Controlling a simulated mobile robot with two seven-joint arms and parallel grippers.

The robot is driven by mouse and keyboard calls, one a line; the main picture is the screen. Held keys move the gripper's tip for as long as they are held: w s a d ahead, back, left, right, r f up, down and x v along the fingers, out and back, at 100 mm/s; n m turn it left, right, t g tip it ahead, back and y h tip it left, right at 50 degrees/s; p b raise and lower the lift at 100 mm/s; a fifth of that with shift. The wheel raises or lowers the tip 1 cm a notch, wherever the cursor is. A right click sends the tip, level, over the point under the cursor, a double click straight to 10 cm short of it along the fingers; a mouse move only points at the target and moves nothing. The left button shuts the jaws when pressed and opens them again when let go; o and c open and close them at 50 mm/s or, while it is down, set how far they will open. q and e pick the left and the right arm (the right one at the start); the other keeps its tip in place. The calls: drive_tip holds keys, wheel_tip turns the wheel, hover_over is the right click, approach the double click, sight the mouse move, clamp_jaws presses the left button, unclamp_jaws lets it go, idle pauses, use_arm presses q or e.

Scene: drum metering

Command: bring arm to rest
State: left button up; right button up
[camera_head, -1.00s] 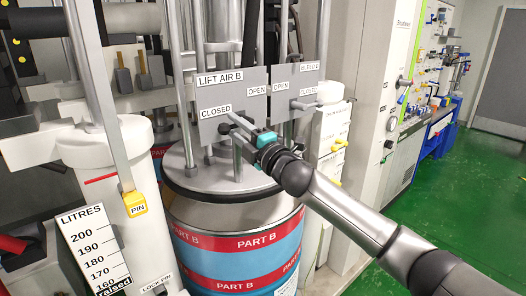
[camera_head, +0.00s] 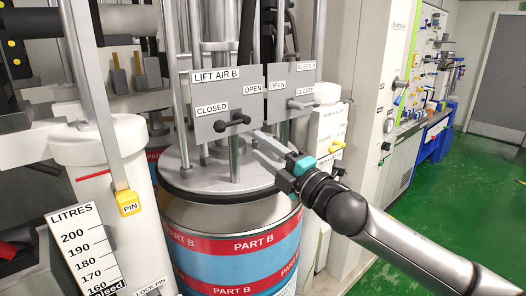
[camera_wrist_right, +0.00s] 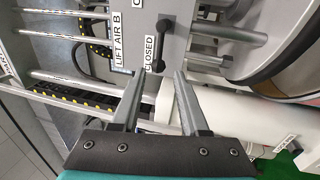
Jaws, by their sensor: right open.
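My right gripper (camera_head: 262,143) is open and empty. Its arm comes in from the lower right, and its fingers point left, in front of the drum lid and a little below the LIFT AIR B panel (camera_head: 236,92). The panel's black lever (camera_head: 233,122) lies sideways at the CLOSED label, apart from the fingers. In the right wrist view the two open fingers (camera_wrist_right: 166,80) reach toward the panel (camera_wrist_right: 160,35) with nothing between them. My left gripper is not in view.
The PART B drum (camera_head: 228,255) stands below my right gripper. A second panel (camera_head: 292,92) with a grey lever is beside the first. A yellow PIN block (camera_head: 128,202) and a LITRES scale (camera_head: 80,250) are at left. Green floor (camera_head: 440,200) is open at right.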

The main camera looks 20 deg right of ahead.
idle(0.4)
drive_tip(key=s+d+f+m+g+h+b, duration=0.1)
drive_tip(key=d+f+m+g+h+b, duration=0.2)
drive_tip(key=f, duration=1.1)
drive_tip(key=d+f+m+g+h+b, duration=0.1)
drive_tip(key=d+f+m+h, duration=0.2)
drive_tip(key=f, duration=1)
drive_tip(key=s+d+f+m+g+h+b, duration=0.1)
drive_tip(key=d+f+m+g+b, duration=0.3)
drive_tip(key=f, duration=1)
drive_tip(key=s+a+f+m+g, duration=0.1)
drive_tip(key=s+f+m, duration=0.1)
drive_tip(key=s+f, duration=0.7)
drive_tip(key=s+a+f+m+g, duration=0.1)
drive_tip(key=s+f+m, duration=0.3)
drive_tip(key=f, duration=0.8)
drive_tip(key=s+a+f+m+g+b, duration=0.1)
drive_tip(key=s+a+f+g, duration=0.1)
drive_tip(key=s+f, duration=0.4)
drive_tip(key=s+a+f+m+g+b, duration=0.1)
drive_tip(key=s+f, duration=0.6)
drive_tip(key=s, duration=1)
drive_tip(key=s+a+f+m+g+b, duration=0.1)
drive_tip(key=s+a+f+g+b, duration=0.2)
drive_tip(key=s, duration=0.9)
drive_tip(key=a+f+g, duration=0.2)
drive_tip(key=a+f, duration=0.1)
drive_tip(key=f, duration=0.1)
drive_tip(key=shift+m, duration=0.4)
